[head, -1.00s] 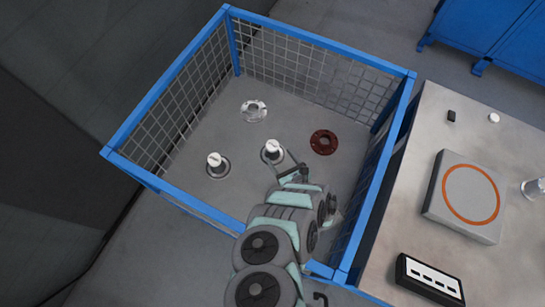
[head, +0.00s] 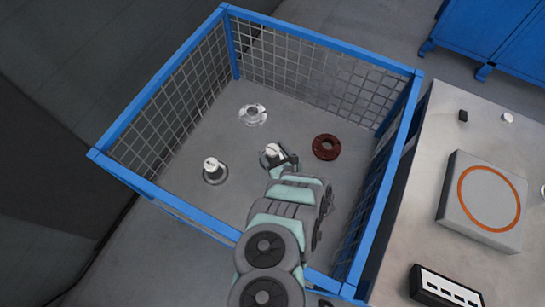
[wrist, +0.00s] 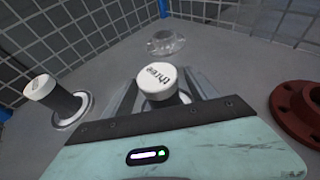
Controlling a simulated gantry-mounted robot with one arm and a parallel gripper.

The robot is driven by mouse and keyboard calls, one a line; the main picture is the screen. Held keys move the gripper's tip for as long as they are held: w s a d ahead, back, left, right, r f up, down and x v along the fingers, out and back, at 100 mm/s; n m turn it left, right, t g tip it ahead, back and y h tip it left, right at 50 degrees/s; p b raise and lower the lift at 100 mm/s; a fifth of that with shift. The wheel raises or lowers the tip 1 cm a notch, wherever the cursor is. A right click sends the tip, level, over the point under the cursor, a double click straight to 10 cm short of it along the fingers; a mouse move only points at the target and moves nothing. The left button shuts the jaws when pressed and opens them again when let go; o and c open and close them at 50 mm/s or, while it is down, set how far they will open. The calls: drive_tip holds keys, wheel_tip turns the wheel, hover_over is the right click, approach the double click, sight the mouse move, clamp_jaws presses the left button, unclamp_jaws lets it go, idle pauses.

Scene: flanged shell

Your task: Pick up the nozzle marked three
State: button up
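The nozzle marked three (wrist: 158,80) stands upright with its white cap facing up and "three" readable in the wrist view. In the head view its white cap (head: 272,150) shows at the end of my arm. My gripper (wrist: 160,95) is low over it, with one finger on each side of the nozzle. The fingers look open, with narrow gaps beside the cap. The nozzle's lower body is mostly hidden by the cap and gripper. A second white-capped nozzle (head: 211,165) stands on a flange to the left; its marking is not readable.
A blue-framed mesh crate (head: 150,109) surrounds these parts. A clear flange (head: 253,114) lies behind, and a red-brown flange (head: 326,147) lies close on the right. A metal table (head: 440,130) stands to the right.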

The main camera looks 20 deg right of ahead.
clamp_jaws()
idle(0.5)
drive_tip(key=shift+r, duration=0.1)
